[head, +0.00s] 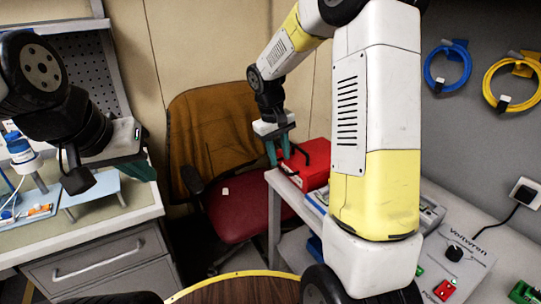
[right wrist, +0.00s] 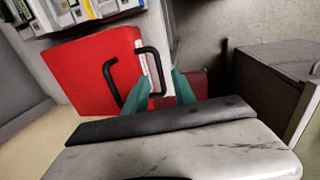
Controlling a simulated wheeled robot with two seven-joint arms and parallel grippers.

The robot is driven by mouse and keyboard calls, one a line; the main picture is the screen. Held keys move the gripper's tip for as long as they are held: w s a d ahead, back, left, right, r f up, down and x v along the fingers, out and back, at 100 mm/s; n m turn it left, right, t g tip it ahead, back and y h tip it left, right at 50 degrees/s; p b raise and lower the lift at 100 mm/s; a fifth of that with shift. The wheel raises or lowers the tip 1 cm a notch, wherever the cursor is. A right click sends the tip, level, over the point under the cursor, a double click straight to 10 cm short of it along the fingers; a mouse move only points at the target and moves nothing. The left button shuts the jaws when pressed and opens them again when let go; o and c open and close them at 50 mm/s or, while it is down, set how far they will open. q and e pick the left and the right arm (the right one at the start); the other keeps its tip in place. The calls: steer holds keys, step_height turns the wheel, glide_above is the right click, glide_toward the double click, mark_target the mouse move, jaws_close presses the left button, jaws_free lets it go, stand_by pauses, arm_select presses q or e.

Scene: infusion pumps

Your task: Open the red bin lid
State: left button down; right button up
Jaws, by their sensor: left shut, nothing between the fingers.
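The red bin (head: 318,165) stands on a light-topped counter behind my right arm, which hides part of it. In the right wrist view the red bin (right wrist: 85,70) shows a flat red face and two black handles, one on the face (right wrist: 111,80) and one at the edge (right wrist: 158,68). The lid looks shut. My right gripper (head: 277,152) is at the bin's left side. In the right wrist view its teal fingers (right wrist: 160,76) are apart, and the edge handle appears between them; contact cannot be told. My left gripper (head: 146,170) is shut and empty, at the left counter.
A maroon chair (head: 237,207) with a brown jacket (head: 208,125) stands between the counters. A drawer cabinet (head: 105,262) is at left. A grey device (head: 458,258) with knobs lies at right. Blue (head: 447,66) and yellow (head: 518,82) cables hang on the wall.

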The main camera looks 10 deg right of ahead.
mark_target(281, 168)
steer(key=shift+w+d+f, duration=0.1)
steer(key=shift+d+f, duration=0.05)
steer(key=shift+f, duration=0.65)
steer(key=shift+d+f, duration=0.15)
steer(key=shift+f, duration=0.65)
jaws_close()
steer(key=shift+r, duration=0.1)
